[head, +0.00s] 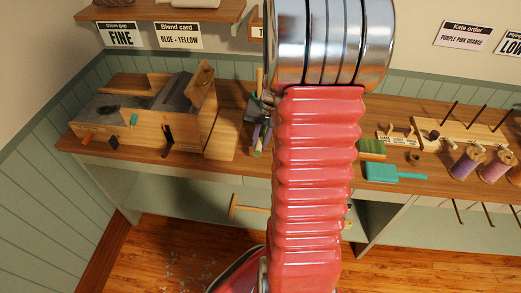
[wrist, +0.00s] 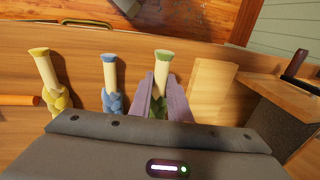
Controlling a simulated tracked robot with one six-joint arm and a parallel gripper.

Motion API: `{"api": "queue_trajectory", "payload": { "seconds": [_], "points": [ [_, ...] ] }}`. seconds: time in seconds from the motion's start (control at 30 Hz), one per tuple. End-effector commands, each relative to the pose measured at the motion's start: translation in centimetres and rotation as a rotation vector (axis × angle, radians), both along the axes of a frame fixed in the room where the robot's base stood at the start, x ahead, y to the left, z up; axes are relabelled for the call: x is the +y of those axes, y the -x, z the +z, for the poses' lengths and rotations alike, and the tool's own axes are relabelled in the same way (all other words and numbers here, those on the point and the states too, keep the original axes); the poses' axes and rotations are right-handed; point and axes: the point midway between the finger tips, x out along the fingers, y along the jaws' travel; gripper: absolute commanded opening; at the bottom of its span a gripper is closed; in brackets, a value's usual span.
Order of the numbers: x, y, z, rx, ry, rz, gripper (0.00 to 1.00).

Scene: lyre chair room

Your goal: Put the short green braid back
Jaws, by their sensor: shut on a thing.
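In the wrist view, my gripper (wrist: 158,92) is shut on a green braid (wrist: 162,57). The braid has a pale shaft and a green end cap; its twisted green part is between and behind the purple fingers. It is in line with a blue braid (wrist: 111,85) and a longer yellow braid (wrist: 50,80) to its left, both on the wooden bench (wrist: 90,38). Whether the green braid touches the bench cannot be told. In the head view, my arm hides most of this spot.
A pale wooden block (wrist: 213,88) is just right of the green braid. In the head view, a wooden drum machine (head: 150,112) stands left on the bench. A teal paddle (head: 395,172), a green-topped block (head: 371,148) and thread spools (head: 468,162) are to the right.

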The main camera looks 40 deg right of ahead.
Motion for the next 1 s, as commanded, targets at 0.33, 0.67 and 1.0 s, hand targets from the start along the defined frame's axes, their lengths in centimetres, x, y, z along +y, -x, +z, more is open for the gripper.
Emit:
{"api": "queue_trajectory", "payload": {
  "seconds": [0.33, 0.67, 1.0],
  "points": [
    [-0.1, 0.0, -1.5, -0.001, 0.002, 0.000, 0.00],
    [-0.1, 0.1, -3.6, 0.001, -0.001, -0.002, 0.00],
    [-0.1, 0.1, -5.3, 0.000, 0.000, -0.002, 0.00]
  ]
}}
